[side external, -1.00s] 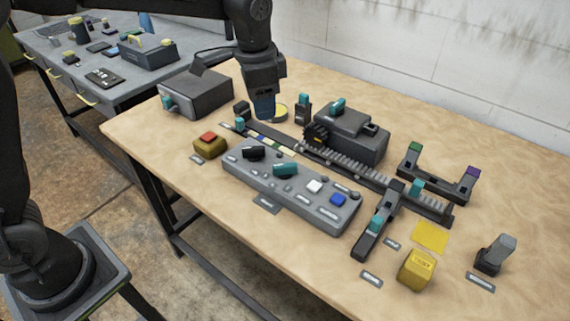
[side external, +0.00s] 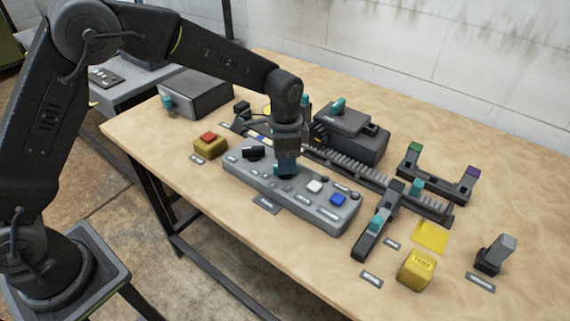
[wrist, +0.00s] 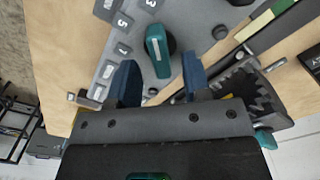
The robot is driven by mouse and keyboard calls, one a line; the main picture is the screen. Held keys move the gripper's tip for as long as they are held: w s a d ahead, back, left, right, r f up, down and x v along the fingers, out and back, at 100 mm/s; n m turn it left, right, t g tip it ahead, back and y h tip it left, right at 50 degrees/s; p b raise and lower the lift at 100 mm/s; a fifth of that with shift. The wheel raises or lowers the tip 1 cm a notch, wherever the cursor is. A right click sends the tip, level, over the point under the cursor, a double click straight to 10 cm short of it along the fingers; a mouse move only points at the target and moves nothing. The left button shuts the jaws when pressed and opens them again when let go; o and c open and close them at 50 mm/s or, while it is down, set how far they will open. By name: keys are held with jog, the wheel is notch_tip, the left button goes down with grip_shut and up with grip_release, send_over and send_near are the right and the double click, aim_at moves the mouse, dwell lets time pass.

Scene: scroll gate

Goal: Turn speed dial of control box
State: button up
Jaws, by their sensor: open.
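The control box (side external: 330,220) is a long grey panel lying on the wooden table. A teal dial (wrist: 157,52) on it shows in the wrist view, with number plates such as 3 and 5 beside it; I take it to be the speed dial. My gripper (side external: 284,170) is over the box at this dial, and in the side view it hides most of the dial. In the wrist view my gripper (wrist: 160,82) is open, its two blue fingers apart, with the dial just ahead of the gap between them. Whether the fingers touch the panel cannot be told.
A black knob (side external: 252,152), a white button (side external: 314,186) and a blue button (side external: 338,200) sit on the same box. A toothed rack (side external: 360,170) and a dark housing (side external: 350,135) stand behind it. A red-topped yellow box (side external: 209,145) is at the left.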

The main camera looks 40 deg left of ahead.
jog(key=shift+f, duration=1.3)
jog(key=shift+c, duration=0.3)
grip_shut()
